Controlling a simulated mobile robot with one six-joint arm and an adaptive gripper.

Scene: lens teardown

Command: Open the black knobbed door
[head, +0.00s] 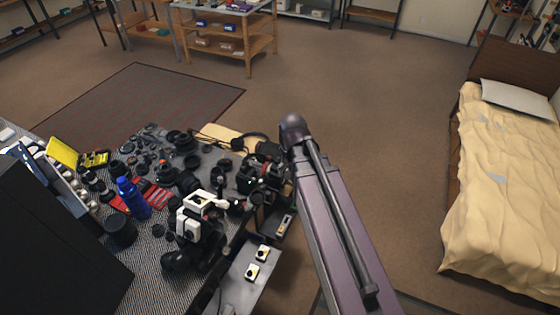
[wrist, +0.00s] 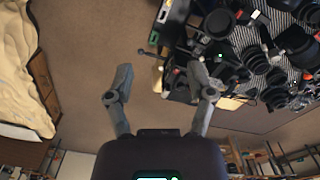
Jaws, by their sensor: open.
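I cannot make out the black knobbed door for certain in either view. In the wrist view a small dark knob-like shape (wrist: 142,52) sticks out at the left side of the cluttered workbench; I cannot tell what it belongs to. My gripper (wrist: 164,90) is open and empty in the wrist view, with its fingers spread over floor and the workbench's edge. In the head view my arm's link hides the gripper and part of the workbench's right side.
The workbench (head: 150,275) carries a blue bottle (head: 133,198), a white-and-black device (head: 195,213) and several dark lens parts. A grey drawer or shelf surface (head: 235,290) with small yellow-and-white items shows beside it. A bed (head: 505,190) stands at the right. Brown floor (head: 380,110) is clear between.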

